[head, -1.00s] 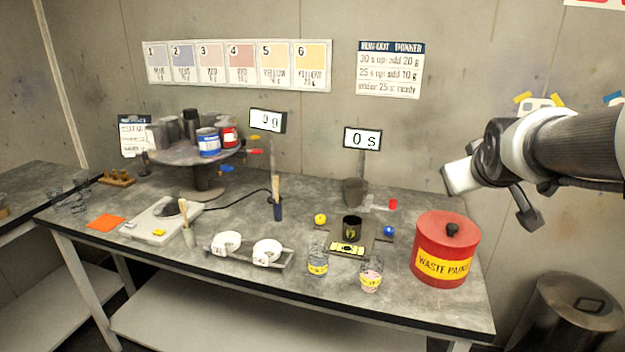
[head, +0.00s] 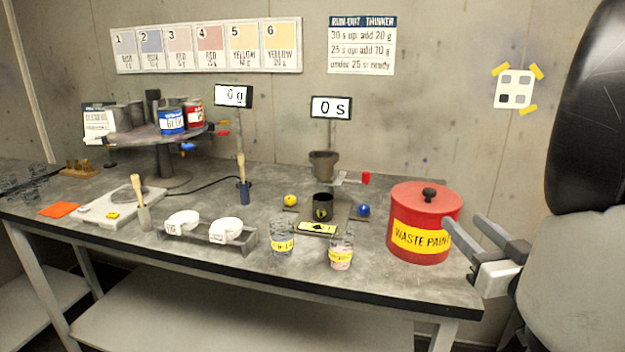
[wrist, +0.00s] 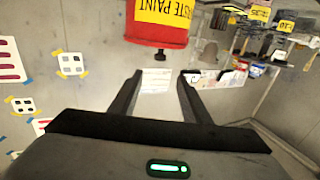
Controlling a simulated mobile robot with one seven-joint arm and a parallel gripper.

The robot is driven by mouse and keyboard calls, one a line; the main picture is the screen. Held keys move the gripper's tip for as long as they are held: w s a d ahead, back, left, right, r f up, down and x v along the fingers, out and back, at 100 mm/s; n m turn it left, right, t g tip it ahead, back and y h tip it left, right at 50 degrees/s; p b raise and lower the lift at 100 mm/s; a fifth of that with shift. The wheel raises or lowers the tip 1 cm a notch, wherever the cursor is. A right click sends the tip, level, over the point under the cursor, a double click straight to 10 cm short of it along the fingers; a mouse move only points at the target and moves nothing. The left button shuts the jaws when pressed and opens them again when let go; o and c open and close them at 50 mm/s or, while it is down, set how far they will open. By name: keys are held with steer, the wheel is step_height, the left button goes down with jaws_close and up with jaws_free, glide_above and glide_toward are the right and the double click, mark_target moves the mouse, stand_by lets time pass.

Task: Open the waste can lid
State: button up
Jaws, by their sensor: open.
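The red waste can (head: 408,238) stands upright at the right end of the workbench. It has a yellow "WASTE PAINT" label, and its red lid (head: 424,200) is on, with a black knob (head: 429,194) on top. My gripper (head: 464,228) reaches in from the right, its two fingers apart and empty, close to the can's right side; contact cannot be told. In the wrist view the can (wrist: 158,32) appears upside down at the top, with its black knob (wrist: 159,54) beyond my open fingers (wrist: 158,74).
A turntable with paint tins (head: 172,120) stands at the left. The wall is behind.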

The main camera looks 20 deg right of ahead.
mark_target(432, 193)
steer(key=w, duration=0.5)
steer(key=w+d, duration=0.1)
steer(key=w, duration=0.4)
steer(key=w+d+b, duration=0.1)
steer(key=w, duration=0.4)
steer(key=shift+w+d, duration=0.25)
steer(key=shift+w, duration=0.15)
jaws_close()
